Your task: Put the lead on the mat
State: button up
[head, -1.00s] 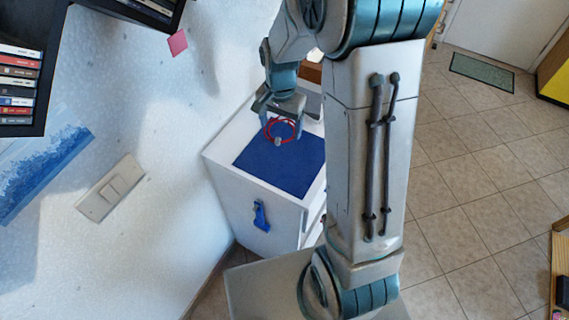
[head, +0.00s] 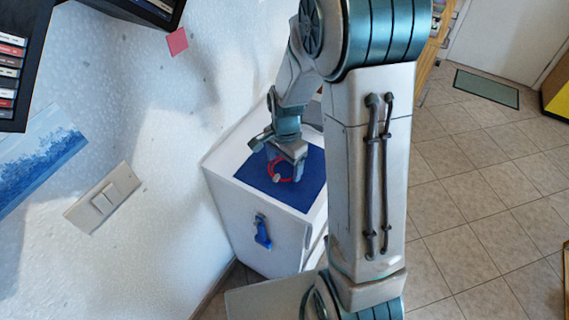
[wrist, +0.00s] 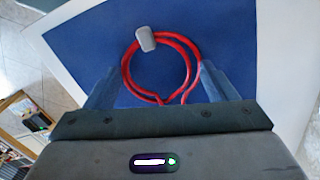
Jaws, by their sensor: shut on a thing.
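The lead (head: 270,168) is a red coiled loop with a grey end piece; it also shows in the wrist view (wrist: 127,70). The blue mat (head: 304,192) lies on top of a white cabinet and fills much of the wrist view (wrist: 85,45). My gripper (head: 284,162) points down over the mat, shut on the lead. In the wrist view its two fingers (wrist: 158,82) stand either side of the coil. The coil is over the mat; I cannot tell whether it touches it. Part of the loop is hidden by my gripper.
The white cabinet (head: 228,195) stands against the white wall, with a blue thing (head: 262,232) on its front. A wall switch (head: 103,199) and a dark shelf of cases (head: 15,75) are at left. Tiled floor (head: 470,210) is open at right.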

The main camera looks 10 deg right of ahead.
aim_at(285, 166)
jog(key=shift+f, duration=0.4)
jog(key=shift+f, duration=0.15)
jog(key=o, duration=1)
notch_tip(285, 166, up, 11)
jog(key=s+d+r+n+t, duration=0.1)
jog(key=s+r+n, duration=0.2)
jog(key=s+n, duration=0.3)
jog(key=s+r+n+t, duration=0.2)
jog(key=s+r+n, duration=0.2)
jog(key=s, duration=0.5)
jog(key=shift+s+d+r+n, duration=0.2)
jog(key=shift+d+n, duration=0.15)
jog(key=shift+n, duration=0.65)
